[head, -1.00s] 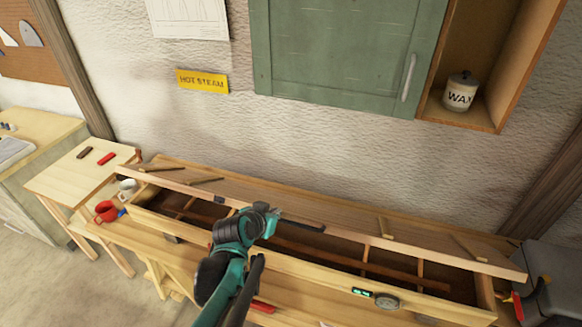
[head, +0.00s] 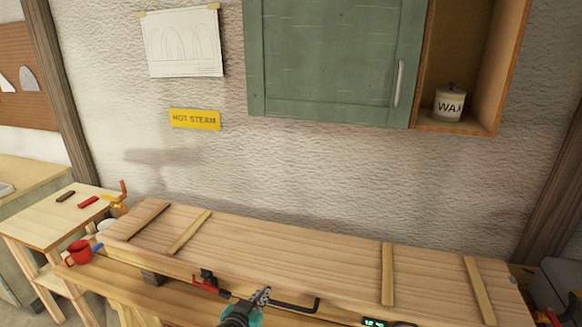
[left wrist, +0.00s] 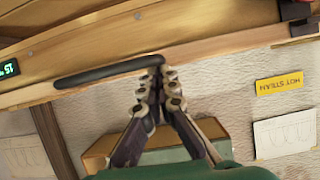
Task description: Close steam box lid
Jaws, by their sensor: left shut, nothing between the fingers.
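The steam box lid (head: 320,258) is a long pale plank with several cross battens, lying down over the box with no dark interior showing. A black bar handle (head: 298,307) is on its front; it also shows in the left wrist view (left wrist: 105,75). My left gripper (head: 264,294) is shut and empty at the left end of the handle. In the left wrist view its fingertips (left wrist: 158,82) are together close by the handle's end; whether they touch it I cannot tell. My right gripper is not in view.
A red latch (head: 210,284) is on the box front left of my gripper, and a green digital display (head: 373,322) is right of it. A red mug (head: 79,251) stands at the left. A green cabinet (head: 330,60) hangs above.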

